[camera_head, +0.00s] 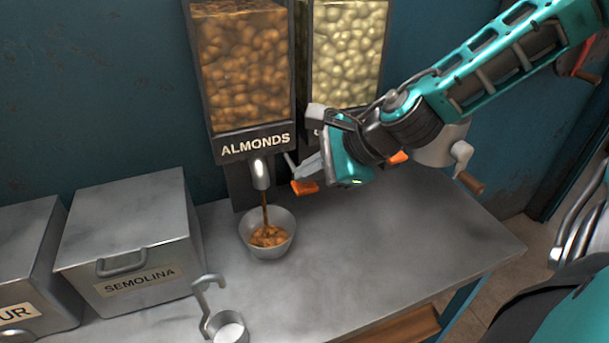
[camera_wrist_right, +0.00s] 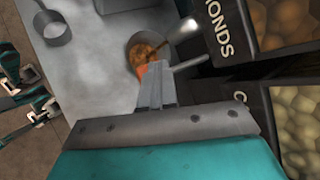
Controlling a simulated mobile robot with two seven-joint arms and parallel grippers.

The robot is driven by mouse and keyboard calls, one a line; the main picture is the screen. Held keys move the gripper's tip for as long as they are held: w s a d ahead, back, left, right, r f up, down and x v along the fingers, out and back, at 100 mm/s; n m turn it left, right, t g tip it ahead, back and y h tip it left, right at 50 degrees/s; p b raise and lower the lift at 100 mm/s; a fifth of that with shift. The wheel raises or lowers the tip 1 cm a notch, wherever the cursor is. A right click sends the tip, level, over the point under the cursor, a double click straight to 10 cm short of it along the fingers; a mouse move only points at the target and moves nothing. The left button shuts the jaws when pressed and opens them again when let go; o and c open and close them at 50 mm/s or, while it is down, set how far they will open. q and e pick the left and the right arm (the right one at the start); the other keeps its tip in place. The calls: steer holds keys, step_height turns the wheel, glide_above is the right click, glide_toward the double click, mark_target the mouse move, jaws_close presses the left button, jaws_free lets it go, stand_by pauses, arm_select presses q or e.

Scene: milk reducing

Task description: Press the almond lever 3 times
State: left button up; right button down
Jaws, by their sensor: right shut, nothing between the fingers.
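The almond dispenser (camera_head: 243,75), labelled ALMONDS, hangs on the wall with brown nuts in its clear front. Its silver spout (camera_head: 261,174) points down. A thin brown stream runs from the spout into a metal bowl (camera_head: 284,241) holding almonds. My right gripper (camera_head: 304,186), with orange tips, is shut and empty just right of the spout. In the right wrist view its fingers (camera_wrist_right: 154,78) reach toward the bowl (camera_wrist_right: 134,46), next to a thin metal rod (camera_wrist_right: 190,63) that looks like the almond lever. I cannot tell whether they touch. I do not make out my left gripper.
A second dispenser (camera_head: 348,50) with pale nuts stands to the right, partly behind my right arm. A SEMOLINA box (camera_head: 130,245) and another metal box (camera_head: 28,255) stand at the left. A small metal cup (camera_head: 229,328) is at the front. The right tabletop (camera_head: 420,240) is clear.

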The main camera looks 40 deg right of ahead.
steer(key=shift+f, duration=0.2)
steer(key=shift+r, duration=0.1)
steer(key=shift+r+p, duration=1.05)
steer(key=shift+r, duration=0.55)
step_height(320, 180, up, 5)
steer(key=p, duration=0.3)
steer(key=shift+p, duration=0.4)
stand_by(1.3)
stand_by(0.5)
